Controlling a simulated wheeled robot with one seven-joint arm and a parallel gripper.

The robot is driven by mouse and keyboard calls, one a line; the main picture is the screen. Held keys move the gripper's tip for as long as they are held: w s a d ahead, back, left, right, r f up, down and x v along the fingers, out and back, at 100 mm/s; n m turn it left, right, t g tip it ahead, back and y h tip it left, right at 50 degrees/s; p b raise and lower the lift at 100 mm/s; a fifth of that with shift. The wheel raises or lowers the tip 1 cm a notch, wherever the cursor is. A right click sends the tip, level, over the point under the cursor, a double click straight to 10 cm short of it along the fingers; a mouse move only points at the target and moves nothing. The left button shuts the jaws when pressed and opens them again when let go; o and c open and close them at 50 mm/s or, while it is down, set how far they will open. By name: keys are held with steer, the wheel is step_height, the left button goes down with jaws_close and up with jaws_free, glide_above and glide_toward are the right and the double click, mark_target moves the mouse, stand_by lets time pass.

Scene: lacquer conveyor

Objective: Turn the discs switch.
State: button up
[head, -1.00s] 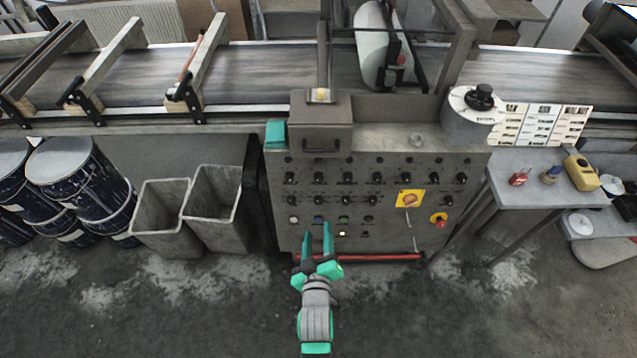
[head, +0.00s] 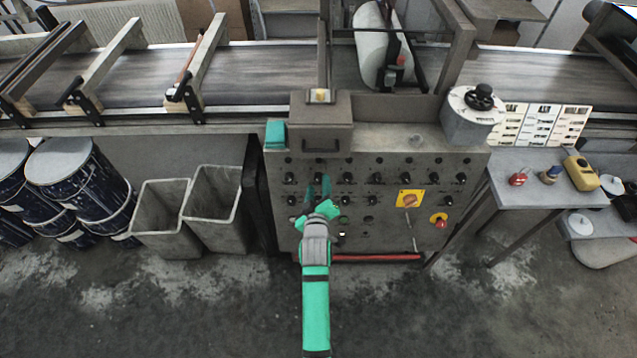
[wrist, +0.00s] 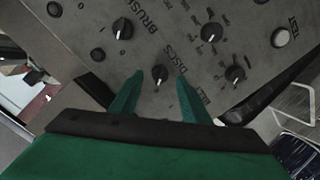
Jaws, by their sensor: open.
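The discs switch (wrist: 159,73) is a small black rotary knob with a pale pointer line, beside printed "DISCS" lettering on the grey control panel (head: 390,225). In the wrist view it shows between the two green fingertips of my gripper (wrist: 160,80), with a gap on each side. My gripper (head: 318,185) is open and holds nothing. In the head view it points at the left part of the panel, and my arm hides some controls there. I cannot tell whether the fingertips reach to the depth of the knob.
Other black knobs are near, one (wrist: 122,28) by the "BRUSH" lettering and one (wrist: 235,74) on the right in the wrist view. A yellow-plated rotary switch (head: 410,199) and a red knob (head: 439,221) are further right. Grey bins (head: 215,210) stand left of the panel.

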mark_target(319, 179)
steer(key=shift+x, duration=1.15)
steer(key=c, duration=1.1)
steer(key=shift+o, duration=0.2)
steer(key=shift+m, duration=0.4)
steer(key=m, duration=0.4)
steer(key=shift+d+y, duration=0.15)
steer(key=shift+y, duration=0.25)
steer(key=m, duration=0.6)
steer(key=shift+y, duration=0.4)
steer(key=shift+o, duration=0.2)
steer(key=shift+c, duration=0.2)
